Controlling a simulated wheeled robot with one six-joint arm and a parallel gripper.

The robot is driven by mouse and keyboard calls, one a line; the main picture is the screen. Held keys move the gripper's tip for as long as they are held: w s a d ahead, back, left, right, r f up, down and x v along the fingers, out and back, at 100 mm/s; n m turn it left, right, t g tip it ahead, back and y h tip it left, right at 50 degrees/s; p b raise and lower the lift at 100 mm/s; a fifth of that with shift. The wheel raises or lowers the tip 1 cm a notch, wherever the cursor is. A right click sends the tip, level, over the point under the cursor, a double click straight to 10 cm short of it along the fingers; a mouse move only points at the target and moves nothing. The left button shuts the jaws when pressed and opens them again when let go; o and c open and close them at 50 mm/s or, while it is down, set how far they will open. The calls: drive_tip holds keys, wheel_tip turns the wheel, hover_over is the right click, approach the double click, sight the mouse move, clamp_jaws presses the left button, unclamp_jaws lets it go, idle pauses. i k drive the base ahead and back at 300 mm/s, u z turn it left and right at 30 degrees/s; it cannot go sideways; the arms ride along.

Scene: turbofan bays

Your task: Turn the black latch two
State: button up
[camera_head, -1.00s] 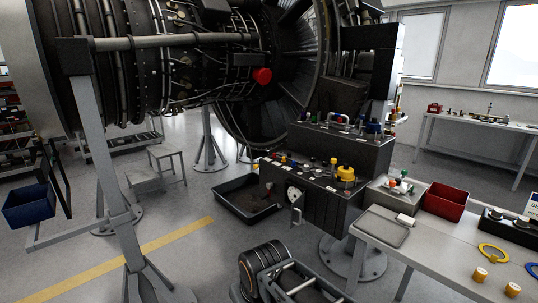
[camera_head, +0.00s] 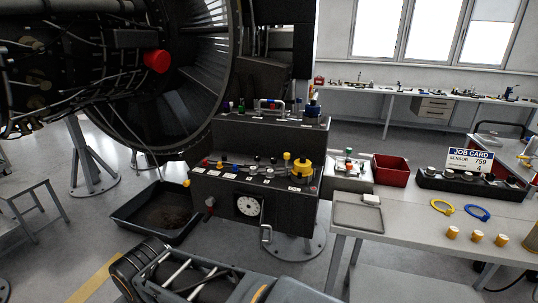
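A dark two-step console (camera_head: 250,180) stands in the middle of the head view. Its lower step carries a row of small coloured knobs and levers, among them a large yellow knob (camera_head: 302,170). A white round dial (camera_head: 248,206) and a metal handle (camera_head: 266,235) are on its front face. Small black parts show on the console steps, but they are too small for me to tell which is black latch two or how it is turned. My gripper is not in view; only parts of my own body show at the bottom.
A grey workbench (camera_head: 400,235) at right holds a grey tray (camera_head: 358,217), a red bin (camera_head: 390,169), rings, yellow-topped cylinders and a job card (camera_head: 469,160). A black drip tray (camera_head: 157,212) lies on the floor left of the console. The engine (camera_head: 130,70) overhangs at upper left.

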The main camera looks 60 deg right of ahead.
sight(273, 160)
drive_tip(key=z, duration=0.6)
drive_tip(key=i, duration=0.8)
drive_tip(key=z, duration=0.85)
